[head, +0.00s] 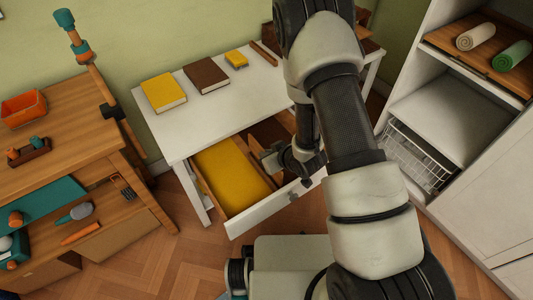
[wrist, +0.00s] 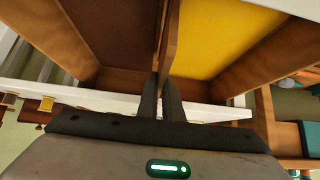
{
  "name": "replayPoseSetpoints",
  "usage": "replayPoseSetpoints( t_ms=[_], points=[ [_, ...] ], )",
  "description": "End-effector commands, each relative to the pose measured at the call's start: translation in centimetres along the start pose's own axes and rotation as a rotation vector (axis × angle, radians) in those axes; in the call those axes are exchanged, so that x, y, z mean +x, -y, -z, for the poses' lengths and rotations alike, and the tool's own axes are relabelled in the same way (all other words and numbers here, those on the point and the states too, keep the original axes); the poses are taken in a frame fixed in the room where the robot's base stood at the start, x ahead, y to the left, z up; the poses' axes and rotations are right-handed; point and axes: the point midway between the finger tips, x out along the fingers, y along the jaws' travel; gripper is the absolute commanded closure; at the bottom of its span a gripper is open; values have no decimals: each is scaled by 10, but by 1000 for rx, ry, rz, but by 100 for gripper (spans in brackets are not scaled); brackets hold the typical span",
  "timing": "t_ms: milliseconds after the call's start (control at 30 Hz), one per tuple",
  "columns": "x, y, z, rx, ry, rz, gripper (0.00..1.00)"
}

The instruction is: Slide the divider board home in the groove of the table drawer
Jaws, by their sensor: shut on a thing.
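The white table (head: 222,75) has its drawer (head: 262,212) pulled out, with a white front and brown wooden walls. The brown divider board (wrist: 171,42) stands on edge inside the drawer, between a yellow-floored side and a brown-floored side. My gripper (wrist: 162,88) is shut on the board's near end, just above the white drawer front. In the head view my gripper (head: 272,162) is over the drawer, and my arm hides part of the drawer's right side. The groove is hidden, and I cannot tell how deep the board sits.
Yellow book (head: 163,92), brown book (head: 206,75) and a small yellow block (head: 236,59) lie on the tabletop. A wooden workbench (head: 70,130) with tools stands at left. A white cabinet (head: 440,110) with a wire basket stands at right. Some floor (head: 165,250) is clear at front left.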

Motion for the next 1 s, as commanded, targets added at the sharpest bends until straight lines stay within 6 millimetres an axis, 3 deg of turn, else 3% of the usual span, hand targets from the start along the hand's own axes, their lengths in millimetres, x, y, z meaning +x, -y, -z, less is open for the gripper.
replayPoseSetpoints(
  t_ms=[200,1000],
  points=[
    [12,0,-12,1,0,0,100],
    [12,0,-12,1,0,-1,100]
  ],
)
